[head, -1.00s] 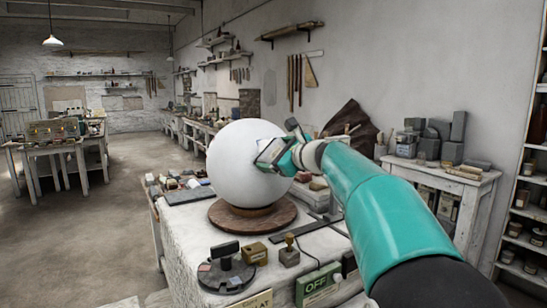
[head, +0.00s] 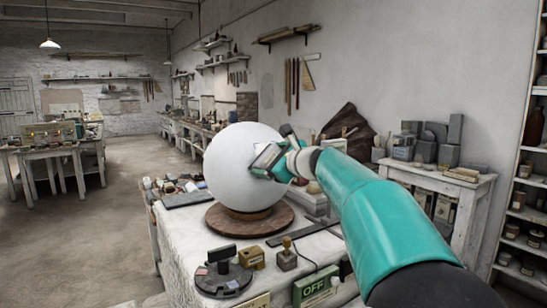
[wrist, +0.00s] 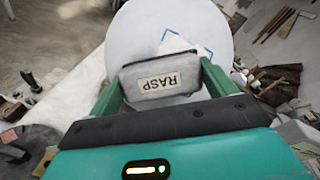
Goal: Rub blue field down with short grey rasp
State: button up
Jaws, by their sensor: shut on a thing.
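A large white plaster sphere (head: 228,178) sits on a round brown wooden stand (head: 222,222) on the bench. In the wrist view, blue lines of the blue field (wrist: 204,50) show on the sphere (wrist: 140,30) just beyond the rasp, which hides the rest of it. The short grey rasp (wrist: 138,90), labelled RASP, is between the fingers of my gripper (wrist: 160,84). My gripper (head: 273,160) is shut on the rasp and holds it at the sphere's upper right side. I cannot tell whether the rasp touches the plaster.
A round dark holder (head: 222,283), a small yellowish box (head: 251,257), a wooden-handled stamp (head: 287,258) and a green OFF switch box (head: 318,286) stand at the bench's front. Tools crowd its left side. A side table (head: 455,178) with grey blocks stands at right.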

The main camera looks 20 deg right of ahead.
jog(key=shift+s+a+f, duration=0.25)
jog(key=shift+a+f, duration=0.25)
jog(key=shift+a, duration=0.15)
jog(key=shift+w+d+r, duration=0.35)
jog(key=shift+d+r, duration=0.35)
jog(key=shift+d, duration=0.15)
jog(key=shift+w+d+r, duration=0.3)
jog(key=shift+d+r, duration=0.4)
jog(key=shift+d, duration=0.15)
jog(key=shift+s+a+f, duration=0.2)
jog(key=shift+s+a, duration=0.2)
jog(key=shift+s, duration=0.1)
jog(key=shift+s+a+f, duration=0.2)
jog(key=shift+s+a, duration=0.2)
jog(key=shift+s, duration=0.05)
jog(key=shift+d, duration=0.1)
jog(key=d+y, duration=0.1)
jog(key=d+n+y, duration=0.1)
jog(key=w+d+g+y, duration=0.1)
jog(key=d, duration=0.1)
